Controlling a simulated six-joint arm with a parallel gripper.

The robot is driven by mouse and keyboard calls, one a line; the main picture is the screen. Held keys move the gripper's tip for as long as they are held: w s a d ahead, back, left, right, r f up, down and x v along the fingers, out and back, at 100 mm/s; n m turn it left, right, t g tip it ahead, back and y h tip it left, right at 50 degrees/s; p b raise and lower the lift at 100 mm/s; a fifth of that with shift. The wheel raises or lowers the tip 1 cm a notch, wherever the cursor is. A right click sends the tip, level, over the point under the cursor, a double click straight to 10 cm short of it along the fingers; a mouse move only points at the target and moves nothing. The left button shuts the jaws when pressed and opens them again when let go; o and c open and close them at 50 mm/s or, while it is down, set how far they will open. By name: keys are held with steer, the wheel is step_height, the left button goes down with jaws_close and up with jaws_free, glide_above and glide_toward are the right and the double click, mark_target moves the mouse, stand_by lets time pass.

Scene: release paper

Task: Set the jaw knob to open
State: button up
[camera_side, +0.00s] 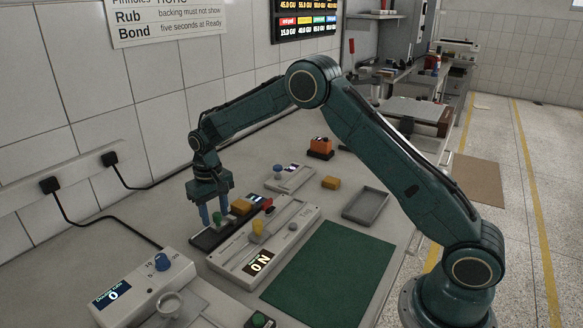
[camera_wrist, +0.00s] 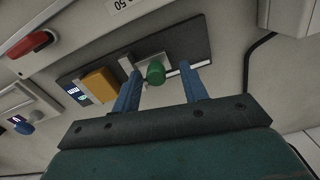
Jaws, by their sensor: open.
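A green knob (camera_wrist: 155,72) stands on a grey block on a dark plate (camera_wrist: 205,40) in the wrist view; no label on it is legible, and I take it as the jaw knob. My gripper (camera_wrist: 161,73) is open, with one blue finger on each side of the green knob. A gap shows on both sides, wider on the right. In the side view my gripper (camera_side: 214,214) points down over the dark plate (camera_side: 205,240), with the green knob (camera_side: 217,217) at its fingertips. A yellow-orange block (camera_wrist: 100,84) sits on the same plate.
A dosing unit with a blue knob (camera_side: 161,262) stands at lower left. A green mat (camera_side: 330,270) and an empty grey tray (camera_side: 366,205) lie to the right.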

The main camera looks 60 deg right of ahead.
mark_target(215, 215)
step_height(215, 215, up, 14)
stand_by(0.7)
steer(key=s+d+r+n+t, duration=0.1)
steer(key=s+r, duration=0.5)
steer(key=s, duration=0.3)
steer(key=s+r+t, duration=0.2)
steer(key=s+r, duration=0.5)
steer(key=s, duration=0.3)
steer(key=s+f+t, duration=0.1)
steer(key=s+f, duration=0.1)
steer(key=s, duration=0.7)
steer(key=s+f+t, duration=0.1)
steer(key=s+f, duration=0.2)
steer(key=s, duration=0.7)
steer(key=shift+s+d+n+t, duration=0.15)
steer(key=shift+d+n+t, duration=0.15)
steer(key=shift+d+n, duration=0.1)
